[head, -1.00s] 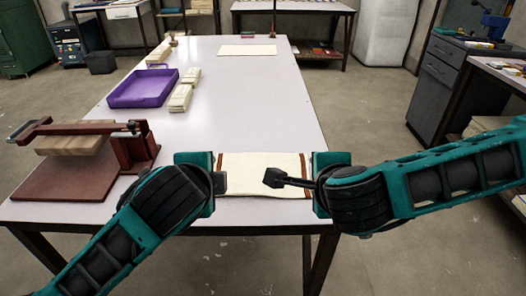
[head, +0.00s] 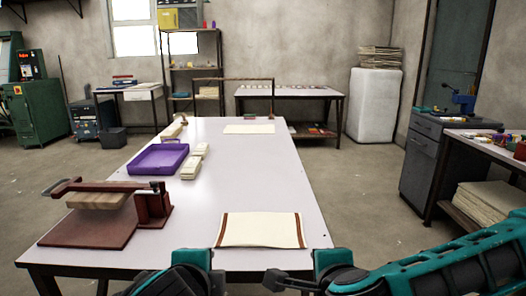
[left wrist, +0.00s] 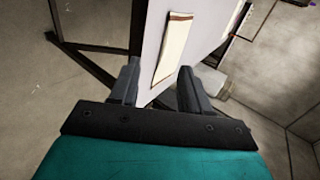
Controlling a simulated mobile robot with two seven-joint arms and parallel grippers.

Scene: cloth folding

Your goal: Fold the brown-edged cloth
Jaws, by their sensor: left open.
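The cream cloth with brown edges (head: 260,230) lies spread on the table near its front edge, a brown strip along its left and right sides. It also shows in the left wrist view (left wrist: 172,50), beyond the fingertips. My left gripper (left wrist: 158,75) is open and empty, its two fingers apart. In the head view my left gripper (head: 218,279) is low in the picture, on the near side of the table's front edge, apart from the cloth. My right gripper (head: 275,281) is to its right, also short of the cloth; its finger opening cannot be made out.
The white table (head: 200,228) holds a red-brown press (head: 105,210) at left, a purple tray (head: 160,158), small cream bundles (head: 195,162) and another pale cloth (head: 249,129) at the far end. The table's middle right is clear. A grey cabinet (head: 428,175) stands at right.

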